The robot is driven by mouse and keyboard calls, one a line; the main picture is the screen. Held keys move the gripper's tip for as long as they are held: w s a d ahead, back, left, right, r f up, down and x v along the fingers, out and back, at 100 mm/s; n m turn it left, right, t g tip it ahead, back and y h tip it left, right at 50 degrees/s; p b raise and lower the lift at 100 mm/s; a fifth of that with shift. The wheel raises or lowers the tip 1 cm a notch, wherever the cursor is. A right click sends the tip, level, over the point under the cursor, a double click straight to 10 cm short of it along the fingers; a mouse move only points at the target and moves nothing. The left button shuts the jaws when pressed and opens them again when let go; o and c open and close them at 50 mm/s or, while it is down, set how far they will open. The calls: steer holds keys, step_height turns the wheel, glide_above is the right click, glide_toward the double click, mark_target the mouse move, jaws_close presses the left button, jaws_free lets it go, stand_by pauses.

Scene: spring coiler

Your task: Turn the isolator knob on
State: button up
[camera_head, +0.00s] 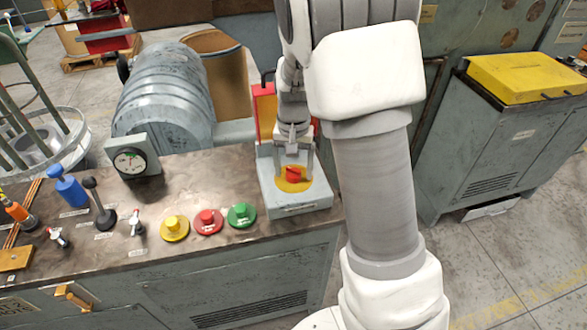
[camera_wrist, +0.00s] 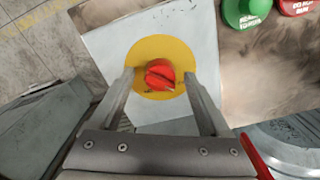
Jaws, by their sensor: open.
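The isolator knob (camera_head: 293,175) is red and sits on a yellow disc (camera_head: 286,186) on top of a light grey box (camera_head: 300,210) at the right end of the bench. In the wrist view the red knob (camera_wrist: 160,74) lies in the middle of the yellow disc (camera_wrist: 150,48), its grip bar slanting slightly. My gripper (camera_head: 294,168) points down over the box. In the wrist view my gripper (camera_wrist: 160,78) is open, with one finger on each side of the knob and a gap on both sides. I cannot tell the exact height of the fingertips.
Green (camera_head: 241,214), red (camera_head: 207,221) and yellow (camera_head: 174,227) push buttons sit left of the box. A dial gauge (camera_head: 130,162) and levers stand further left. A red and yellow panel (camera_head: 265,110) stands behind the box. A grey cabinet (camera_head: 490,150) is at right.

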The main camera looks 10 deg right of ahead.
jaws_close()
stand_by(0.4)
steer(key=shift+r+m+p, duration=0.1)
steer(key=shift+m+p, duration=0.2)
steer(key=m+p, duration=0.2)
steer(key=m, duration=0.1)
steer(key=shift+r, duration=0.1)
steer(key=m+p, duration=0.4)
steer(key=m, duration=0.2)
steer(key=m+p, duration=0.3)
steer(key=m, duration=0.1)
steer(key=shift+m+p, duration=1.4)
steer(key=shift+m, duration=0.7)
